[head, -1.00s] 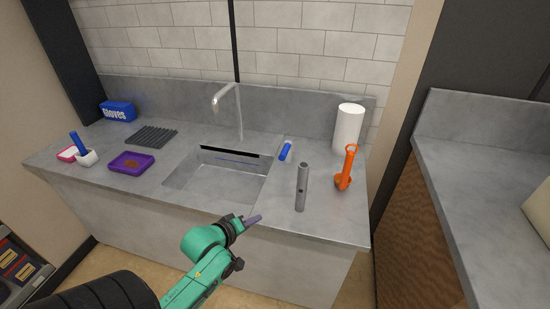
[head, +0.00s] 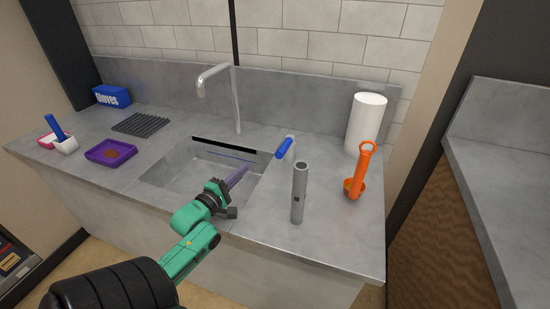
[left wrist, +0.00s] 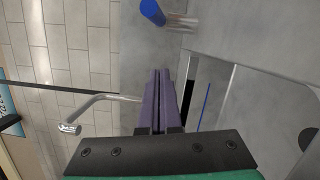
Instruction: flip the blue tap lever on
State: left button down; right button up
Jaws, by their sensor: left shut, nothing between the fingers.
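The blue tap lever (head: 285,148) sits on a short silver post on the counter, right of the sink. It also shows in the left wrist view (left wrist: 153,12) at the top, beyond my fingertips. My left gripper (head: 238,177) is over the front right part of the sink, its purple fingers closed together and empty. The fingers in the left wrist view (left wrist: 158,75) point up the picture toward the lever, with a gap between. The silver tap spout (head: 236,100) rises behind the sink; it also shows in the left wrist view (left wrist: 90,105). My right gripper is not in view.
A grey cylinder (head: 299,193) stands close in front of the lever. An orange tool (head: 358,172) and a white roll (head: 366,124) stand to the right. A purple tray (head: 110,151), dark rack and gloves box (head: 112,97) lie left of the sink (head: 165,178).

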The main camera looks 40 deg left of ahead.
aim_at(285, 147)
pick_arm(q)
jog(key=shift+r, duration=0.1)
jog(key=w, duration=0.3)
jog(key=w+d+p, duration=0.1)
jog(key=w, duration=0.3)
jog(key=w+d+r, duration=0.1)
jog(key=w, duration=0.3)
jog(key=shift+w+r, duration=0.1)
jog(key=shift+d, duration=0.35)
jog(key=shift+a, duration=0.1)
jog(key=shift+p, duration=0.35)
